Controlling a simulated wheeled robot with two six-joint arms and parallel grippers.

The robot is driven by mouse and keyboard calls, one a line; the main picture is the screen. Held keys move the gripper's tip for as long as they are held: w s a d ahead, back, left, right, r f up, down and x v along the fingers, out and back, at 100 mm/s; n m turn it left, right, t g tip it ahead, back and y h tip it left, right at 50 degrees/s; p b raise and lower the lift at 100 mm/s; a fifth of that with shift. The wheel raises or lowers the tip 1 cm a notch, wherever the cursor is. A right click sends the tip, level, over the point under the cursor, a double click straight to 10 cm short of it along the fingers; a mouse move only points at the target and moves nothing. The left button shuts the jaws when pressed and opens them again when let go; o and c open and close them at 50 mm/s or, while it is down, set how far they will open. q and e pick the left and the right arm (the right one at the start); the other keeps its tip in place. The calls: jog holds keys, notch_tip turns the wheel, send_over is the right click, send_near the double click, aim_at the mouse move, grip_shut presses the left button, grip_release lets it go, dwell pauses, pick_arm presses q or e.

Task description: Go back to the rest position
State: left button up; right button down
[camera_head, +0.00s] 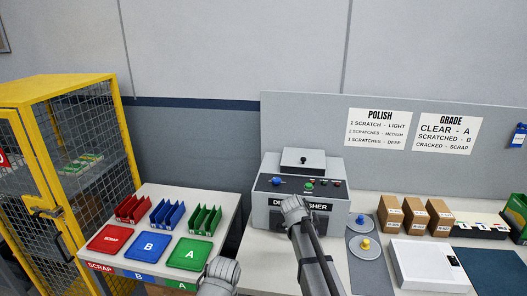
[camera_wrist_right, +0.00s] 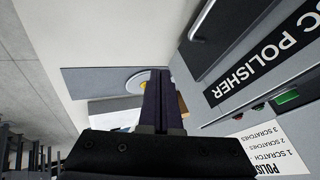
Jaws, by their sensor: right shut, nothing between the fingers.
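My right arm (camera_head: 312,250) reaches up in front of the disc polisher (camera_head: 270,215), and its wrist end covers part of the polisher's label. In the right wrist view my right gripper (camera_wrist_right: 161,75) is shut and empty, its fingers pressed together. The polisher's front and label (camera_wrist_right: 245,62) lie close beside it on the right of that view. In the head view the right fingers are hidden behind the wrist. A grey link of my left arm (camera_head: 219,276) shows at the bottom, by the front edge of the tray table; its fingers are not seen.
Red, blue and green trays (camera_head: 188,254) and racks (camera_head: 168,214) stand on the left table (camera_head: 223,239), beside a yellow cage (camera_head: 72,90). Right of the polisher are a grey mat with two knobbed discs (camera_head: 364,246), brown boxes (camera_head: 414,215) and a white case (camera_head: 427,264).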

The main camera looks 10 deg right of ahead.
jog(key=s+a+f+n+g+y, duration=0.2)
jog(key=s+a+n, duration=0.8)
jog(key=s, duration=0.4)
jog(key=s+a+f+n+g+y, duration=0.1)
jog(key=s+a+n+g+y, duration=0.1)
jog(key=s+a+n, duration=0.8)
jog(key=s+n, duration=0.2)
jog(key=s, duration=0.2)
jog(key=shift+s+a+f+n+y, duration=0.25)
jog(key=shift+s+f+n+y, duration=0.05)
jog(key=shift+s+f, duration=0.1)
pick_arm(q)
jog(key=shift+o, duration=0.3)
pick_arm(e)
jog(key=shift+w, duration=0.1)
